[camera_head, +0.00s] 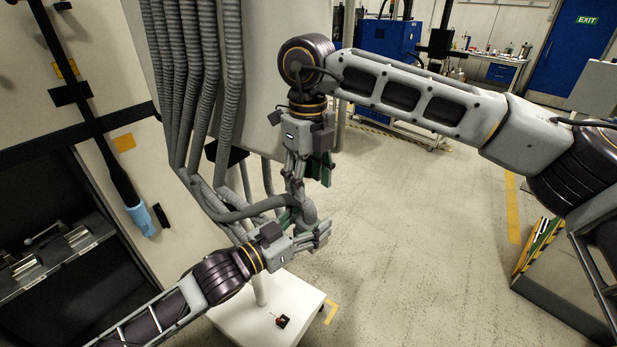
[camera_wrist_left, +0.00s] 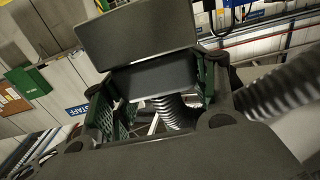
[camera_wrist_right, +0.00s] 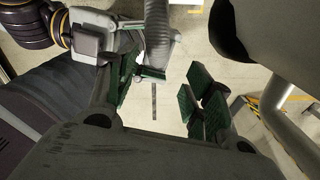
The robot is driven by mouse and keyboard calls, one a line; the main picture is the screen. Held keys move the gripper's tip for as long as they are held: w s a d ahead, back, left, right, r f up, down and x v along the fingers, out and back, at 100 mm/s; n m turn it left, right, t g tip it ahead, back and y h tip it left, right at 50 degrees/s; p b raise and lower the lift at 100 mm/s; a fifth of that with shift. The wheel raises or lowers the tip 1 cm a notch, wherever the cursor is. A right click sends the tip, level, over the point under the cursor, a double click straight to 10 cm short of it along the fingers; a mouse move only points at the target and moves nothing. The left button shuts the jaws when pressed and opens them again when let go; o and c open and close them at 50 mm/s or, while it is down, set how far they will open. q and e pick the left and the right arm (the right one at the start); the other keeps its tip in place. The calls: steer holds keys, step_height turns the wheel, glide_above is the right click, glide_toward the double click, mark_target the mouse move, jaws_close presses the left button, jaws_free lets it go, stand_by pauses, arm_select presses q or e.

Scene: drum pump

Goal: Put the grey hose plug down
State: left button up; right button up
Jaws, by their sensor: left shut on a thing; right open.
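My left gripper (camera_head: 318,236) is shut on the grey hose plug, low beside the bundle of hoses. In the left wrist view a dark grey block (camera_wrist_left: 158,78), apparently the plug, sits between its green finger pads, with a ribbed hose (camera_wrist_left: 176,112) behind it. The head view shows the grey rounded hose end (camera_head: 308,212) at this gripper; the plug's own outline is hard to make out there. My right gripper (camera_head: 307,180) is open just above, pointing down. In the right wrist view its green pads (camera_wrist_right: 157,95) are apart with floor visible between them.
Several grey ribbed hoses (camera_head: 190,90) hang along a large pale body (camera_head: 265,60) behind the grippers. A white base (camera_head: 265,312) with a small red and black item (camera_head: 282,321) stands below. A dark shelf unit (camera_head: 60,265) is at left.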

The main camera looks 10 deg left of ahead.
mark_target(308, 219)
steer(key=shift+f, duration=5.9)
steer(key=shift+c, duration=0.3)
steer(key=c, duration=0.7)
arm_select(q)
steer(key=o, duration=1.2)
steer(key=shift+c, duration=0.2)
arm_select(e)
steer(key=shift+c, duration=0.5)
